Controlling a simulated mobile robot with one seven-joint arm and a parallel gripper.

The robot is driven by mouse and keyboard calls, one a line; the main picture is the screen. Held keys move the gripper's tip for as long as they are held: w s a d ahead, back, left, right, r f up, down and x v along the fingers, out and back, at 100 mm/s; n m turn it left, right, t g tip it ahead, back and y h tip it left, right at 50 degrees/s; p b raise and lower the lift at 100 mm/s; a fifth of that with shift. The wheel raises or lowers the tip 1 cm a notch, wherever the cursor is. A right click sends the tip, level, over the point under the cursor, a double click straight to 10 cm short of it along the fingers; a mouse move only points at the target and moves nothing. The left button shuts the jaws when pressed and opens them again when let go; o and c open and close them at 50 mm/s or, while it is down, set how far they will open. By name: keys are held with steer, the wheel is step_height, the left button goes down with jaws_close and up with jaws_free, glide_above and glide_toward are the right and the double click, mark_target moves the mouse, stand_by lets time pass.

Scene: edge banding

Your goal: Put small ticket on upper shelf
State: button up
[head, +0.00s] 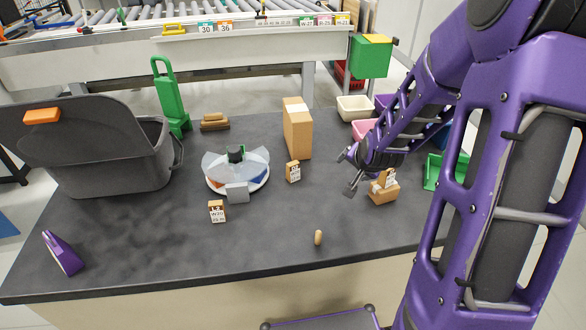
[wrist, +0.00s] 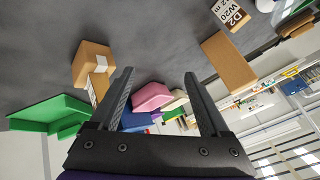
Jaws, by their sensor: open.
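Several small brown blocks with white printed labels could be the small ticket; I cannot tell which one is meant. One labelled block (head: 217,212) stands at the front middle of the table, and another (head: 293,172) stands before a tall carton (head: 298,130). A third label shows at a small box (head: 382,193) right of my gripper. A block marked W20 is at the top of the wrist view (wrist: 232,14). My gripper (head: 349,171) is open and empty above the table; its two fingers are apart in the wrist view (wrist: 158,75). No upper shelf is clearly identifiable.
A grey bin (head: 115,165) stands at the left, with a round divided tray (head: 237,175) mid-table. A green carrier (head: 168,100), pink bin (wrist: 152,97) and green tray (wrist: 48,112) are around. A roller conveyor (head: 180,20) runs behind. The front of the table (head: 150,250) is mostly clear.

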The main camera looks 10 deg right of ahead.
step_height(320, 180, up, 2)
steer(key=a+n+t+y, duration=0.1)
steer(key=a+n, duration=0.1)
steer(key=n, duration=0.3)
steer(key=n+y+p, duration=0.1)
steer(key=n+y, duration=0.3)
steer(key=n, duration=0.5)
glide_toward(293, 163)
steer(key=shift+t, duration=0.3)
steer(key=b+x, duration=0.4)
steer(key=x, duration=0.1)
steer(key=shift+d, duration=0.25)
steer(key=x, duration=0.1)
steer(key=b+x, duration=0.1)
steer(key=x, duration=0.1)
steer(key=b+x, duration=0.1)
steer(key=x, duration=0.1)
steer(key=shift+s+a+f, duration=0.2)
steer(key=shift+s+f, duration=0.05)
steer(key=shift+s, duration=0.05)
steer(key=shift+w+f, duration=0.1)
steer(key=shift+w, duration=0.1)
jaws_close()
